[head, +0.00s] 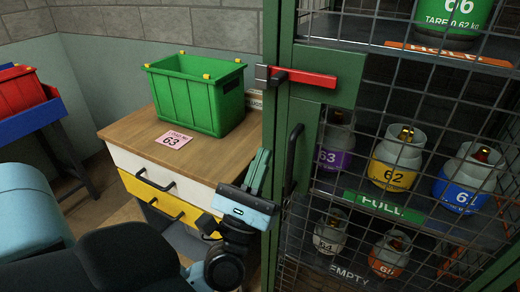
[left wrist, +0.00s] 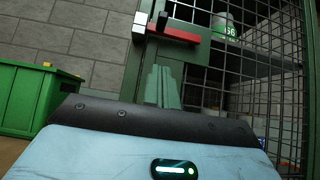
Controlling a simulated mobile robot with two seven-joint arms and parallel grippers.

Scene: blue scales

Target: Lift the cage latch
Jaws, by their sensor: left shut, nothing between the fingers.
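The cage latch is a red bar (head: 308,78) with a grey end block, lying level across the edge of the green cage door. It also shows in the left wrist view, where the red latch (left wrist: 174,32) is above and ahead of the gripper. A black door handle (head: 293,158) stands upright below it. My left gripper (head: 262,158) is shut and empty, its green fingers pointing up, left of the handle and below the latch. In the left wrist view its fingers (left wrist: 163,78) are together. My right gripper is not in view.
The mesh cage holds several numbered gas cylinders, such as a yellow-banded one (head: 396,165), on shelves. A wooden-topped drawer cabinet (head: 130,128) with a green crate (head: 195,95) stands left of the cage. A red bin (head: 20,92) sits on a blue stand at far left.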

